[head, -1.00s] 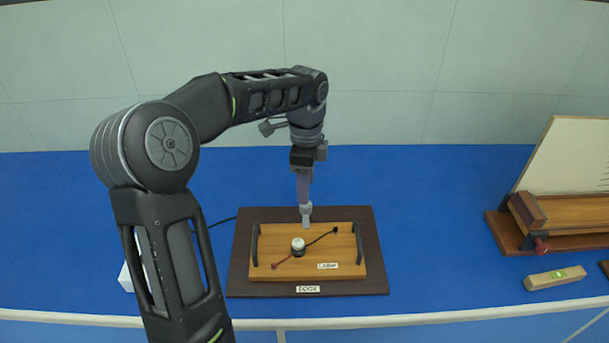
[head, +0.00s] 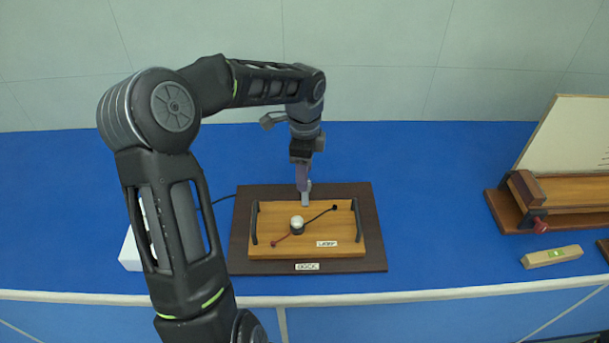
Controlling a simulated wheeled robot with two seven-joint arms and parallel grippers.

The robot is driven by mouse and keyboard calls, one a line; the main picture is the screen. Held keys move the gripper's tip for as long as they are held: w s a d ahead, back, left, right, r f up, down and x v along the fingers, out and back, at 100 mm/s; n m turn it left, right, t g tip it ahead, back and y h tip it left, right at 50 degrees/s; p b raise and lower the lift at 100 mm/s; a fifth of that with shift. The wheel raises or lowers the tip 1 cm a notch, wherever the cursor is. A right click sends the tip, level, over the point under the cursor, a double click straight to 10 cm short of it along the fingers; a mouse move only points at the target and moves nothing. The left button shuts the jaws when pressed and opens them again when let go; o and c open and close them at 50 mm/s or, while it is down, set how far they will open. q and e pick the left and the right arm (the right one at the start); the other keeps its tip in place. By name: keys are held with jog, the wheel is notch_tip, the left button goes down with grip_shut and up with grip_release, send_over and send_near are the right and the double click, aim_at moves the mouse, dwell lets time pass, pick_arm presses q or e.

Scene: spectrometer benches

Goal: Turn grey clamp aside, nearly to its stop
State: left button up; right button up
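The grey clamp (head: 306,194) is a small light-grey piece at the back edge of the wooden lamp board (head: 270,246), right of its middle. My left gripper (head: 304,184) points straight down at the clamp from above, with its fingertips at or very near the clamp's top. The fingers are seen edge-on, so I cannot tell whether they are open or shut on it. The lamp board carries a white knob (head: 297,222), a red-tipped and a black-tipped lead and two dark side handles. It sits on a dark brown base (head: 338,266). My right gripper is not in view.
A white box (head: 131,252) stands left of the base, partly behind my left arm. At the right are a wooden stand with an upright board (head: 563,146) and a wooden spirit level (head: 551,257). The blue bench top (head: 425,190) between is clear.

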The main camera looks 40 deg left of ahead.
pick_arm(q)
jog(key=shift+f, duration=1.15)
grip_shut()
